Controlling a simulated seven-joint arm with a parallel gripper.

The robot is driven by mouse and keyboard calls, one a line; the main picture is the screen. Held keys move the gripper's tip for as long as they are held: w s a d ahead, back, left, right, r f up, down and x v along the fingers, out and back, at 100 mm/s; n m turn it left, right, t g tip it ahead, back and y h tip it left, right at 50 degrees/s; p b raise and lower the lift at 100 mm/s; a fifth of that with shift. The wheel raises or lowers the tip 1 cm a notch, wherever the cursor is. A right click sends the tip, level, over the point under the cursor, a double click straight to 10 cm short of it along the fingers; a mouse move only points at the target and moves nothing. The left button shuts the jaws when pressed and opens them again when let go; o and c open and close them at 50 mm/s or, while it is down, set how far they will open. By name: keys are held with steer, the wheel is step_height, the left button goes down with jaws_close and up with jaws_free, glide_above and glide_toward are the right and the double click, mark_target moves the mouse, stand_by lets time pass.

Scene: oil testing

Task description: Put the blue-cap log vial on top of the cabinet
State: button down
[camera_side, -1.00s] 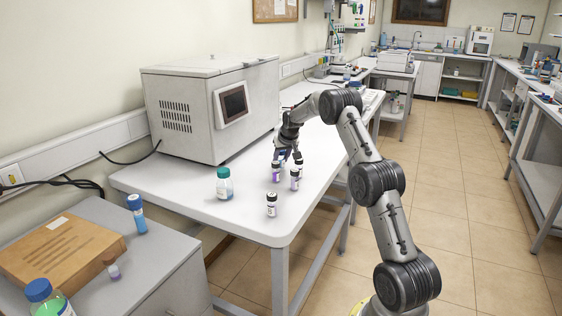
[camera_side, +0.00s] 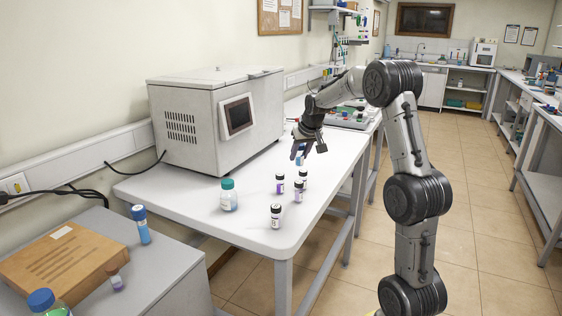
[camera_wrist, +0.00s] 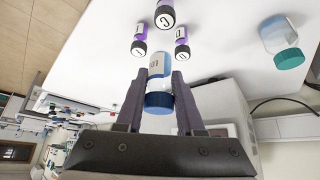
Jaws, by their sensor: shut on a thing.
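The blue-cap vial (camera_wrist: 159,88) is clear with a white label and sits between my gripper's fingers (camera_wrist: 160,78) in the wrist view. My gripper (camera_side: 300,152) is shut on it above the white table (camera_side: 196,205) in the side view, where only a small blue part of the vial (camera_side: 299,159) shows. A low grey cabinet (camera_side: 150,280) stands at the lower left in the side view, well away from my gripper. A large grey machine (camera_side: 195,120) with a dark screen stands on the table to the left of my gripper.
Several dark-capped vials (camera_side: 275,215) stand near my gripper on the table. A teal-capped bottle (camera_side: 229,195) stands left of them.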

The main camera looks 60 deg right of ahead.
steer(key=shift+s+a+r, duration=0.1)
steer(key=shift+s+a, duration=0.1)
steer(key=shift+f, duration=0.25)
steer(key=w+a+f+n+t+y, duration=0.1)
steer(key=w+a+n+y, duration=0.3)
steer(key=a, duration=0.9)
steer(key=w+a+f+n+t+h, duration=0.1)
steer(key=w+a+f+n, duration=0.1)
steer(key=w+a, duration=0.8)
steer(key=s+a+n+y, duration=0.2)
steer(key=s+a+n, duration=0.2)
steer(key=a, duration=1.2)
steer(key=s+a+n+y, duration=0.2)
steer(key=s+a+n, duration=0.15)
steer(key=a, duration=1.25)
glide_toward(101, 309)
steer(key=a, duration=0.1)
steer(key=a+r, duration=0.1)
steer(key=a, duration=0.1)
steer(key=shift+s, duration=0.2)
steer(key=shift+x, duration=0.75)
steer(key=shift+w+a+f, duration=0.1)
steer(key=shift+f, duration=0.7)
steer(key=shift+w+a+f, duration=0.1)
steer(key=shift+f, duration=0.7)
